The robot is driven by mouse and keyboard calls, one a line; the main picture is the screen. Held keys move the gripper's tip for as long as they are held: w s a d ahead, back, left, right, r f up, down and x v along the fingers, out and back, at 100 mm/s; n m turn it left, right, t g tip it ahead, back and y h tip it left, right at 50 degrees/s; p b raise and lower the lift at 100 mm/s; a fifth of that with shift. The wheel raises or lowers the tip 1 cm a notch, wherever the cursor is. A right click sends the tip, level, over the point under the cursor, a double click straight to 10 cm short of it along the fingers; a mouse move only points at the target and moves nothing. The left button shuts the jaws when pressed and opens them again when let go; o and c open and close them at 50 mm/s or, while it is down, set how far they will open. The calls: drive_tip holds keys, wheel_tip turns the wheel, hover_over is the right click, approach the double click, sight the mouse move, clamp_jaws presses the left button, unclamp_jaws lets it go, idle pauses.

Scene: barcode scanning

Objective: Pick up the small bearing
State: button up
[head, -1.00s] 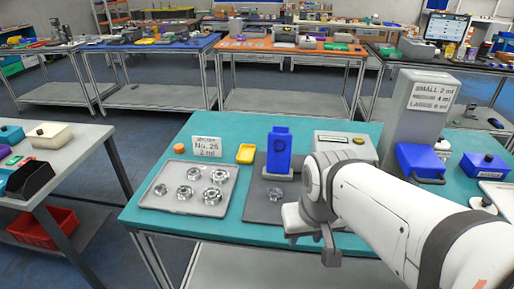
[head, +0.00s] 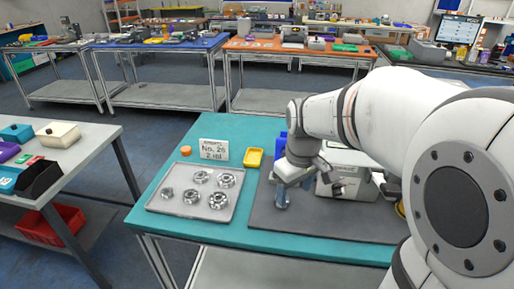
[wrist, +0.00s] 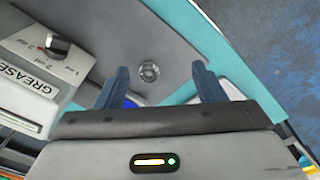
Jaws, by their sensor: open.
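A small round metal bearing (wrist: 149,71) lies on the grey mat (wrist: 185,45), seen in the wrist view between my fingers and nearer the left one. My gripper (wrist: 160,69) is open and empty, pointing down over the bearing. The gap in height cannot be told. In the head view my gripper (head: 282,202) is over the left part of the mat and hides this bearing. Several other metal bearings (head: 219,200) of differing sizes lie on a grey tray (head: 158,209) to the left.
A grease machine (wrist: 45,55) with a dial stands close beside my gripper. A sign reading "No. 26 2 ml" (head: 214,150), an orange round piece (head: 186,151) and a yellow tray (head: 253,158) stand behind the bearing tray. A blue container (head: 280,146) is partly hidden behind my arm.

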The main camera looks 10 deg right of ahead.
drive_tip(key=w+f+n, duration=0.1)
drive_tip(key=w, duration=0.2)
drive_tip(key=w+f+n, duration=0.1)
drive_tip(key=w+n, duration=0.1)
drive_tip(key=w, duration=0.1)
drive_tip(key=w+f+n+g, duration=0.1)
drive_tip(key=w, duration=0.3)
drive_tip(key=shift+f+p, duration=0.4)
drive_tip(key=f, duration=0.4)
drive_tip(key=f+p, duration=0.1)
drive_tip(key=f, duration=0.1)
drive_tip(key=shift+s+a+f, duration=0.15)
drive_tip(key=shift+s+a, duration=0.15)
drive_tip(key=shift+s, duration=0.1)
drive_tip(key=shift+f, duration=0.45)
drive_tip(key=c, duration=1.1)
